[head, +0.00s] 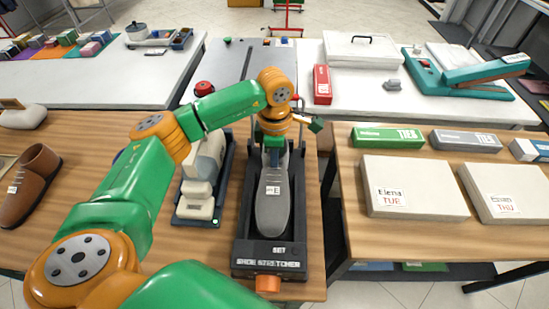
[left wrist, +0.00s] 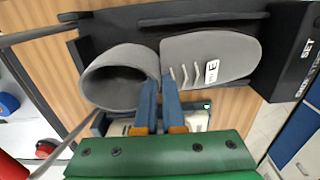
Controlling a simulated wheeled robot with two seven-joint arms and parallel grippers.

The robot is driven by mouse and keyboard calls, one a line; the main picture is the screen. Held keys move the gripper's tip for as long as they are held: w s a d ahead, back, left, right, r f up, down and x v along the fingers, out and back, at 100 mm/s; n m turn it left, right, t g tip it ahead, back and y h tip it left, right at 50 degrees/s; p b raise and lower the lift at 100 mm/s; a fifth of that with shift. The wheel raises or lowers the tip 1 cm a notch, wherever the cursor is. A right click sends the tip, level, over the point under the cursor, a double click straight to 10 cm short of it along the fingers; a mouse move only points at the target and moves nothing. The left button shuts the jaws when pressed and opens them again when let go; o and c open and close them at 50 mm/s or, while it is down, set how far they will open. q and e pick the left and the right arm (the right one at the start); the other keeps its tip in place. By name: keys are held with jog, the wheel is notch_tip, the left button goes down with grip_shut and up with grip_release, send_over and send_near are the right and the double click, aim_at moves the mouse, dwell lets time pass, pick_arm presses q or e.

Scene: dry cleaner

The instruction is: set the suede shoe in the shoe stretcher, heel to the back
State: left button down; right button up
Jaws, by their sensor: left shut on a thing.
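The grey suede shoe (head: 272,205) lies lengthwise along the black shoe stretcher (head: 270,250), toe toward me and heel toward the back. It has a white tag with an E. In the left wrist view the shoe (left wrist: 205,58) shows its open collar at the left and its toe toward the SET block. It sits between the stretcher's side rails (left wrist: 205,14); I cannot tell whether it rests fully on the bed. My left gripper (head: 273,150) is over the heel end, its blue fingers (left wrist: 158,100) closed on the shoe near the collar. My right gripper is not in view.
A brown boot (head: 30,185) is at far left. Boxes (head: 412,187) fill the right table, beyond a gap. An orange knob (head: 267,284) projects at the stretcher's front.

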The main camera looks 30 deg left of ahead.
pick_arm(q)
jog(key=shift+f+b, duration=0.35)
jog(key=shift+f, duration=0.45)
jog(key=shift+f, duration=0.3)
jog(key=c, duration=0.9)
grip_release()
jog(key=shift+c, duration=0.2)
